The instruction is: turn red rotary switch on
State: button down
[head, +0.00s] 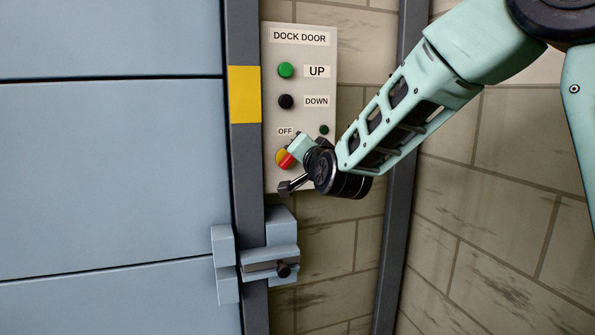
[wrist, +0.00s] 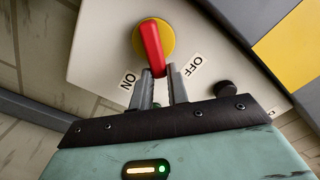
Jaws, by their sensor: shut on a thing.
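The red rotary switch (wrist: 151,44) has a red handle on a round yellow base (wrist: 168,35). It sits low on the grey Dock Door panel (head: 300,45). In the wrist view its handle points between the ON label (wrist: 129,81) and the OFF label (wrist: 194,65). My gripper (wrist: 163,78) is shut on the end of the red handle, one finger on each side. In the head view the switch (head: 285,161) is partly covered by my gripper, and the ON label is hidden there.
Above the switch are a green UP button (head: 286,70) and a black DOWN button (head: 286,102). A small dark green button or lamp (head: 324,130) is right of the OFF label. A blue-grey latch (head: 270,263) juts out below the panel. A dark post (head: 390,235) stands to the right.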

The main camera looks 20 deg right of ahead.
jog(key=f+m+b, duration=0.1)
jog(key=m+b, duration=0.2)
jog(key=b, duration=0.1)
jog(key=m+b, duration=0.3)
jog(key=b, duration=0.2)
jog(key=d+f+m+b, duration=0.1)
jog(key=m+b, duration=0.2)
jog(key=b, duration=0.1)
jog(key=shift+f, duration=0.35)
jog(key=shift+m+b, duration=0.3)
jog(key=shift+b, duration=0.05)
jog(key=c, duration=1.4)
grip_release()
jog(key=shift+o, duration=0.2)
jog(key=shift+r, duration=0.1)
jog(key=shift+s, duration=0.15)
